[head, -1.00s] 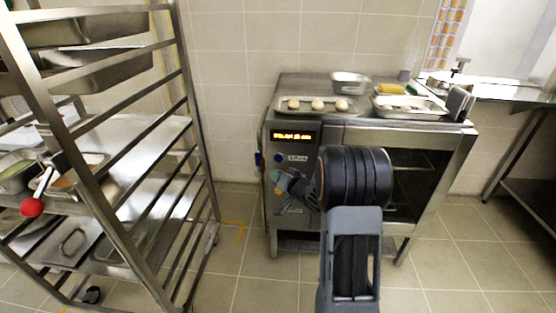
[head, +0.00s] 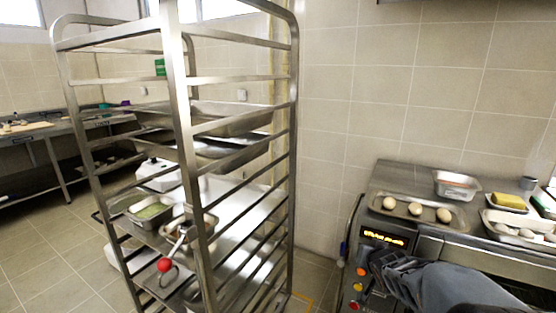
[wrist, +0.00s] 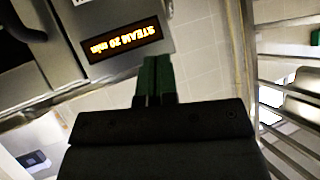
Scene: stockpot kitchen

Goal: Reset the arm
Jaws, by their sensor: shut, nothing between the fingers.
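My gripper (head: 380,264) is in the lower right of the head view, in front of the oven's control panel, with my grey arm reaching in from the right. In the wrist view its two green fingers (wrist: 156,66) are together, with nothing between them. The steam oven (head: 387,238) has a lit orange display (wrist: 124,39), which appears upside down in the wrist view and reads "STEAM 20 min". The fingertips are just beside the panel in that view; I cannot tell whether they touch it.
A steel rack (head: 178,120) with trays and a red-knobbed utensil (head: 164,265) stands left of the oven. On the oven top are a tray of dough balls (head: 416,209), a steel pan (head: 456,185) and a yellow sponge (head: 509,201). Tiled floor is free at left.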

